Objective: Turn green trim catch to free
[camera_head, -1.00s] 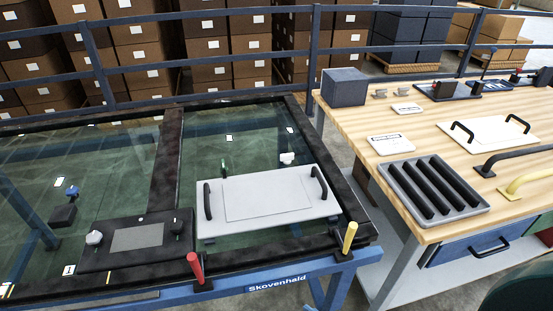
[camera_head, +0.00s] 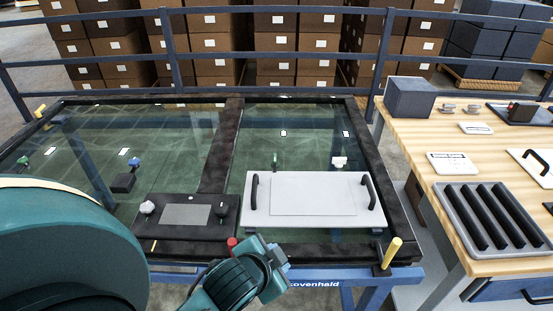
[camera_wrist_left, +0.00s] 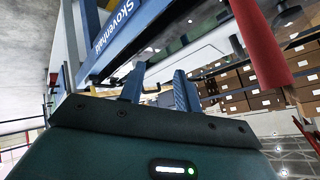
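A small green catch (camera_head: 275,160) stands upright on the glass just behind the white panel (camera_head: 310,197) of the trolley. Another small green catch (camera_head: 22,162) is at the far left of the glass; which one is the trim catch I cannot tell. My left gripper (camera_head: 275,256) is at the trolley's front rail, well in front of both catches. In the left wrist view its two fingers (camera_wrist_left: 157,88) stand apart with nothing between them. My right gripper is not in view.
A red post (camera_head: 232,243) is close to my left gripper and rises large in the wrist view (camera_wrist_left: 262,45). A yellow post (camera_head: 392,252) stands at the front right corner. A black panel with knobs (camera_head: 185,213) lies left of the white panel. The wooden bench (camera_head: 430,135) is at right.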

